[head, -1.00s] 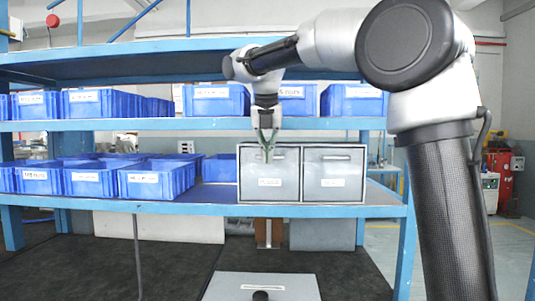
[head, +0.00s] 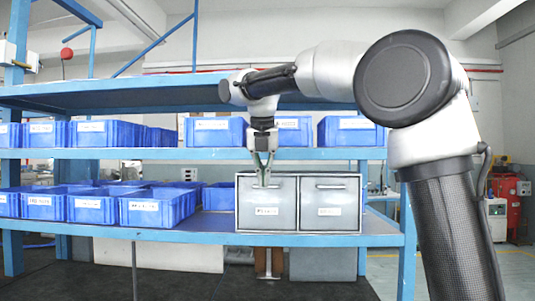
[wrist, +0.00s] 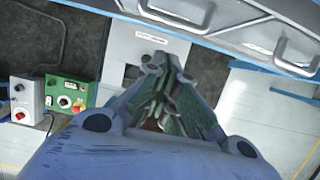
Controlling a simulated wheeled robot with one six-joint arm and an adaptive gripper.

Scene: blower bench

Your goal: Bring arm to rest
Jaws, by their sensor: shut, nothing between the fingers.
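My gripper (head: 264,175) points down at the end of my arm, in front of the left grey drawer box (head: 267,203) in the head view. Its fingers are together with nothing between them. In the wrist view my gripper (wrist: 170,82) shows at the middle, with its green-padded fingers closed. Below it lies a grey surface with a small label (wrist: 163,40) and a dark patch partly hidden by the fingers. I cannot tell from the pictures whether the fingertips touch the drawer front.
The blue shelf rack (head: 200,237) holds several blue bins (head: 157,206). The right grey drawer box (head: 329,203) stands beside the left one. In the wrist view a green control box (wrist: 68,94) with knobs stands at the left. Floor in front of the rack looks clear.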

